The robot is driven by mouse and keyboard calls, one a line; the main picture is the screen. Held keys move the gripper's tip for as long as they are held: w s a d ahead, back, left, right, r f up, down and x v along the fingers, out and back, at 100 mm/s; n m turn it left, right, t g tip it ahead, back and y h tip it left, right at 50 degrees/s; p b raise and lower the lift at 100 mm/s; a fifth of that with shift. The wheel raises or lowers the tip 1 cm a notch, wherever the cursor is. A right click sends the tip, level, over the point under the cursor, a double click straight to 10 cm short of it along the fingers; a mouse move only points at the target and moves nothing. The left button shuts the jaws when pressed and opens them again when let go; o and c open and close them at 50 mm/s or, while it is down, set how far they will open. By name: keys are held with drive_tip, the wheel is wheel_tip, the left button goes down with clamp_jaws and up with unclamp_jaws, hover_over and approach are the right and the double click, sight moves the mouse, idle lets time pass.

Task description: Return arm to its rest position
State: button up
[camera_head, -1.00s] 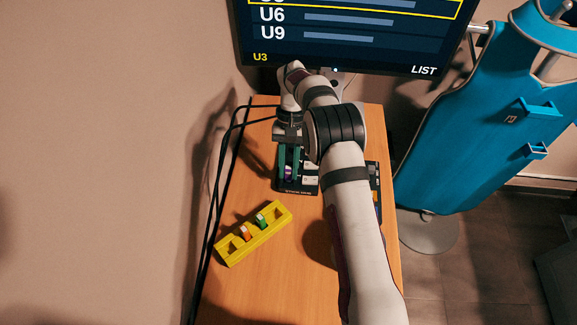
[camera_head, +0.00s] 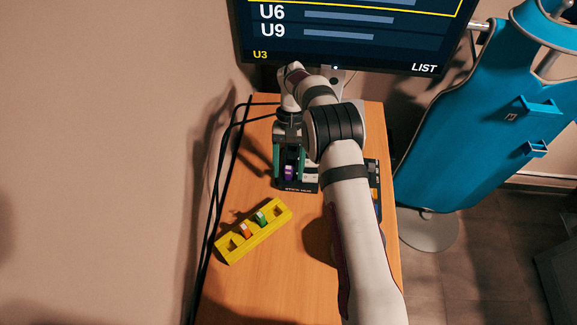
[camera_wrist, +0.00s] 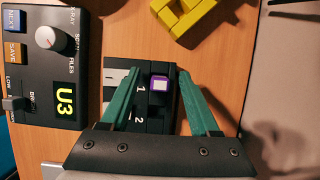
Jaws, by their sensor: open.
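My gripper (camera_head: 290,168) is open above the dark numbered holder (camera_head: 298,188) on the wooden table. Its two green fingers stand apart on either side of a purple piece with a white top (camera_head: 289,172). In the wrist view the purple piece (camera_wrist: 160,84) lies between the spread fingers (camera_wrist: 158,76), with a gap to each. It appears to sit in the holder beside the number 1. The number 2 place is partly hidden by my gripper. My arm is stretched forward over the table.
A yellow rack (camera_head: 230,253) with an orange and a green piece lies at the near left. A control box (camera_wrist: 85,80) showing U3 is beside the holder. A monitor (camera_head: 340,60) stands behind my gripper. Dark cables run along the left table edge.

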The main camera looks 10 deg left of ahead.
drive_tip(key=shift+o, duration=0.3)
drive_tip(key=shift+r, duration=3.55)
drive_tip(key=shift+r, duration=0.1)
drive_tip(key=s+d+r+m+t+y, duration=0.1)
drive_tip(key=s+d+r, duration=0.3)
drive_tip(key=s+r, duration=0.25)
drive_tip(key=s+d+r+m+t, duration=0.1)
drive_tip(key=s+d+r+m, duration=0.1)
drive_tip(key=s+d+r, duration=0.35)
drive_tip(key=s+d+f+m+t, duration=0.1)
drive_tip(key=s+d+m+t, duration=0.1)
drive_tip(key=s, duration=1.6)
drive_tip(key=shift+s+d+f+m+y, duration=0.15)
drive_tip(key=shift+s+f+m+y, duration=0.15)
drive_tip(key=shift+y, duration=0.1)
